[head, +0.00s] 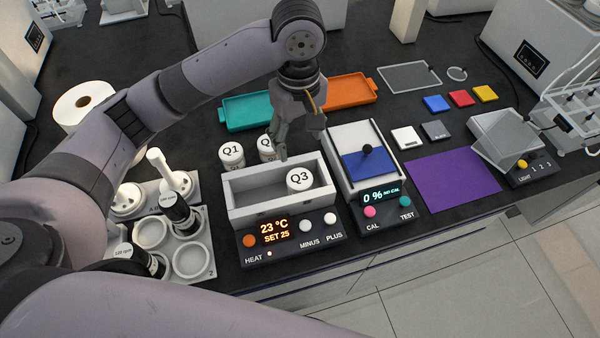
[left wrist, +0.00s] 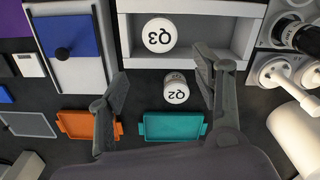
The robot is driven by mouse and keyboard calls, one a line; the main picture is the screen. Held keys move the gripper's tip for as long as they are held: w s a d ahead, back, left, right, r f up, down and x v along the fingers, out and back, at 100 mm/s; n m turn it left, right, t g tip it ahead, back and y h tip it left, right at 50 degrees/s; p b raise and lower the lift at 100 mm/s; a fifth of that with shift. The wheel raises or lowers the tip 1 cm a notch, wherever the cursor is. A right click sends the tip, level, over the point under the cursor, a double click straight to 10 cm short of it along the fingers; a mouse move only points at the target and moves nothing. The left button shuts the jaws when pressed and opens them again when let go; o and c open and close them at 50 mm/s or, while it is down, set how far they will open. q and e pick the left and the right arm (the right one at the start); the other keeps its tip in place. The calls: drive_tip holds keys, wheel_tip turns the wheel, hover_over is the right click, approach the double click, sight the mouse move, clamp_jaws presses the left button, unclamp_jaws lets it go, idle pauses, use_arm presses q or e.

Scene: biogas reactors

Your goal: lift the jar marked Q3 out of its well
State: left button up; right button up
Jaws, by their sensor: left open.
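The jar marked Q3 (head: 299,178) is white with a flat lid and stands in the right part of the grey heater well (head: 237,206). In the left wrist view the Q3 jar (left wrist: 159,35) shows lid-on, beyond the fingertips. My left gripper (head: 295,145) is open and empty above the back edge of the well, behind Q3. Its two fingers (left wrist: 160,70) show spread in the left wrist view, with the Q2 jar (left wrist: 176,88) between them below. The Q1 jar (head: 231,154) and the partly hidden Q2 jar (head: 266,148) stand behind the well. My right gripper is not seen.
A teal tray (head: 245,112) and an orange tray (head: 351,91) lie behind. A box with a blue panel and black knob (head: 366,166) stands right of the heater. A rack with dark-capped bottles (head: 192,259) stands left. A purple mat (head: 452,180) lies right.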

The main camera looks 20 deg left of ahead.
use_arm(q)
drive_tip(key=p, duration=0.1)
hover_over(300, 178)
drive_tip(key=f, duration=0.7)
drive_tip(key=shift+s+a+f, duration=0.1)
drive_tip(key=shift+s, duration=0.25)
drive_tip(key=f, duration=0.3)
drive_tip(key=shift+w+f, duration=0.2)
wheel_tip(300, 178, down, 4)
drive_tip(key=shift+w+f+p, duration=0.1)
drive_tip(key=shift+f+p, duration=0.1)
drive_tip(key=shift+p, duration=0.65)
drive_tip(key=shift+f, duration=0.3)
drive_tip(key=c, duration=1)
drive_tip(key=shift+c, duration=0.2)
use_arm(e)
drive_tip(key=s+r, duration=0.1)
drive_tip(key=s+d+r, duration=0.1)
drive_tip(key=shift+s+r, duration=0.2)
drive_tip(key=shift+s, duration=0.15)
use_arm(q)
drive_tip(key=shift+r, duration=0.15)
